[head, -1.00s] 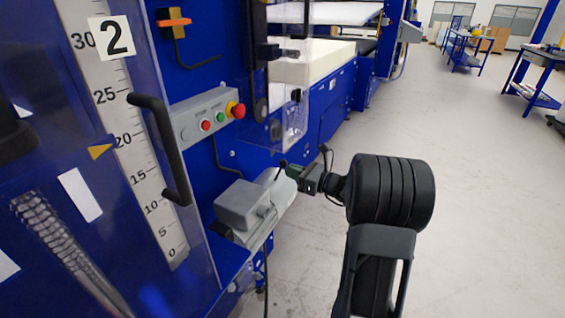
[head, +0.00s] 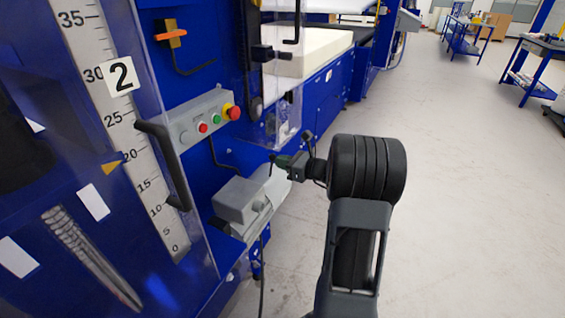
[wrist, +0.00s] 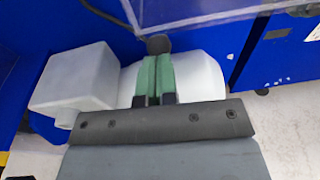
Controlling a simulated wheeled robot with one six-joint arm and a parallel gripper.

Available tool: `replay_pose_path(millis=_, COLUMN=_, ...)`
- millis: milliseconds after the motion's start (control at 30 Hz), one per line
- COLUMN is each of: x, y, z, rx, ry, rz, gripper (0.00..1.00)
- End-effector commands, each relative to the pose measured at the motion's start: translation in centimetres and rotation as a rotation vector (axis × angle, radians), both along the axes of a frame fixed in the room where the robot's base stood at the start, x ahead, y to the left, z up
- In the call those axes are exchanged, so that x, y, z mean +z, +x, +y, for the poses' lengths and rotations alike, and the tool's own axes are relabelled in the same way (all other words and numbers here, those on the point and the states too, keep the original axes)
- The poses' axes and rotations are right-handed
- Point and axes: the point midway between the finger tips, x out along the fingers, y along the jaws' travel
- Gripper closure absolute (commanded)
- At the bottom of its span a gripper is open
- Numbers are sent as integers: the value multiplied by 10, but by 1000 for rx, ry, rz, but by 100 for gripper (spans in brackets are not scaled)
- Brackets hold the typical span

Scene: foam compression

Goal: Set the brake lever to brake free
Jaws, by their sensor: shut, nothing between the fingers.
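A grey motor unit (head: 238,200) with a boxy housing sits low on the blue machine; it also shows in the wrist view (wrist: 75,80). A dark round knob (wrist: 158,43), which looks like the end of the brake lever, stands by the unit's pale rounded body (wrist: 205,78). In the head view a small dark tip (head: 272,158) shows at the same place. My gripper (head: 279,160) is shut and empty. Its green fingers (wrist: 157,60) lie together, with their tips just below the knob in the wrist view. I cannot tell whether they touch it. The lever's shaft is hidden.
A control box (head: 205,118) with red and green buttons and an emergency stop is above the motor. A black door handle (head: 165,165) and ruler scale (head: 135,150) are at left. A clear guard (head: 285,120) stands above the gripper. The floor (head: 450,200) at right is free.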

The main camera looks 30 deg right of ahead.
Motion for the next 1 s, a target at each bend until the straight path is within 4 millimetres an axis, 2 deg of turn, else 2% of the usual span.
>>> replay_pose_path(millis=267, x=-4, y=-2, z=-1, rx=3, ry=0, rz=0, gripper=100)
replay_pose_path(millis=500, x=-28, y=-21, z=-14, rx=8, ry=1, rz=2, gripper=100)
replay_pose_path(millis=600, x=-15, y=-39, z=-26, rx=6, ry=-1, rz=-1, gripper=100)
replay_pose_path(millis=800, x=-7, y=-70, z=-45, rx=6, ry=0, rz=0, gripper=100)
replay_pose_path(millis=1000, x=-3, y=-91, z=-58, rx=9, ry=0, rz=0, gripper=100)
